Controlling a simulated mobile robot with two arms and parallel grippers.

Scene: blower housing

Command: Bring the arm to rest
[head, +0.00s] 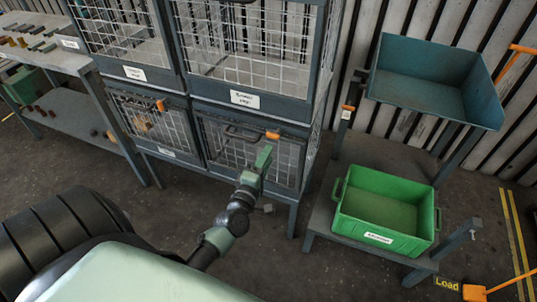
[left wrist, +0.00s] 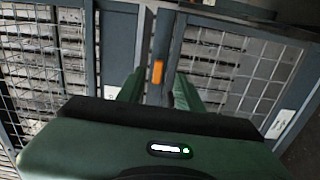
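My left arm reaches forward from the lower middle of the head view. Its green left gripper (head: 264,158) is in front of the lower right cage door (head: 225,142), just below an orange latch (head: 272,135). In the left wrist view, the two green fingers of the left gripper (left wrist: 158,92) stand apart with nothing held between them. An orange latch (left wrist: 158,72) on a grey post shows beyond the gap. Whether the gripper touches the door or latch I cannot tell. My right gripper is not in view.
Grey mesh cages (head: 130,40) fill the back. A shelf table (head: 75,62) stands left. A green crate (head: 385,237) sits on a low cart to the right, under a tilted blue-green tray (head: 420,90).

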